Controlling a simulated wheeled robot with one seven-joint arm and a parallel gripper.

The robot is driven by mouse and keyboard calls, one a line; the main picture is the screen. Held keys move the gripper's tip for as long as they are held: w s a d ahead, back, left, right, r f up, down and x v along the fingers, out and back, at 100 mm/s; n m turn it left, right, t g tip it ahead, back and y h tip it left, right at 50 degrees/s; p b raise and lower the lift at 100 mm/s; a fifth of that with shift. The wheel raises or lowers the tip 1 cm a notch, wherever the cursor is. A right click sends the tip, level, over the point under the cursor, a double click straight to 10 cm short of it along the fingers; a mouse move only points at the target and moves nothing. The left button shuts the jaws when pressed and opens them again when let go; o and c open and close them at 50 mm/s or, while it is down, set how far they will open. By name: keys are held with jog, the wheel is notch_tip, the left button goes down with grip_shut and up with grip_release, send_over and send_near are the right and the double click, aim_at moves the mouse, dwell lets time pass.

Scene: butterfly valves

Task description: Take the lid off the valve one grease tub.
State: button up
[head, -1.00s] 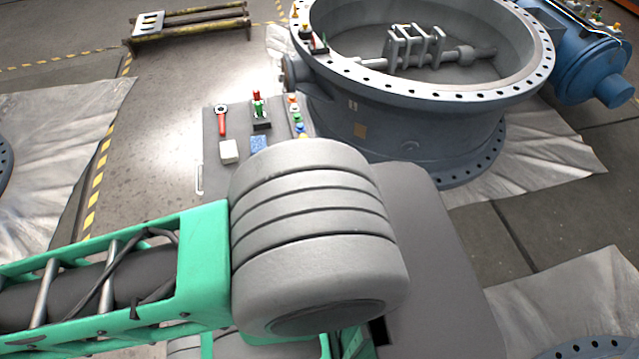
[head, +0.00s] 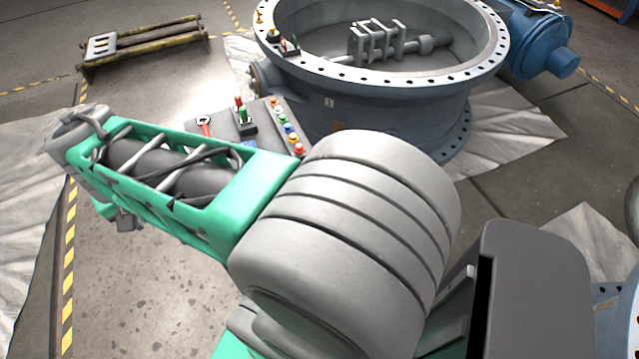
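The large grey valve body (head: 400,112) stands at the upper middle of the head view, with a round bolted flange on top. A few small items (head: 287,45) sit on the left of its flange. They are too small to tell whether one is the grease tub or its lid. My green and grey arm crosses the middle and left of the view. My gripper cannot be made out; a small grey part below the arm's far end is too unclear to name.
A grey work surface (head: 190,126) beside the valve holds a red-handled wrench (head: 205,125), red and green items in a black holder (head: 242,118), and a row of coloured pieces (head: 287,127). My arm hides its near part. A low rusty stand (head: 145,43) is at upper left. A blue tank (head: 540,45) is at upper right.

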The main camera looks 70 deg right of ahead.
jog(key=s+d+f+m+g+b, duration=0.1)
jog(key=d+f+m+g, duration=0.15)
jog(key=d+m, duration=0.5)
jog(key=s+d+f+m+g+b, duration=0.15)
jog(key=d+f+m, duration=0.3)
jog(key=d, duration=0.55)
jog(key=d+f+m+g+b, duration=0.1)
jog(key=d+f+m+b, duration=0.1)
jog(key=d+m, duration=0.55)
jog(key=s+d+f+m, duration=0.3)
jog(key=s+f, duration=0.1)
jog(key=s+d+f+m+g+y+b, duration=0.1)
jog(key=s+d+f+m, duration=0.2)
jog(key=s+f+m, duration=0.1)
jog(key=s+d+f+m+g+b, duration=0.1)
jog(key=s+d+f+m, duration=0.2)
jog(key=s+d+f, duration=0.1)
jog(key=shift+s+d+f+m, duration=0.1)
jog(key=shift+s+f+m, duration=0.15)
jog(key=shift+f, duration=0.6)
jog(key=shift+c, duration=0.4)
grip_shut()
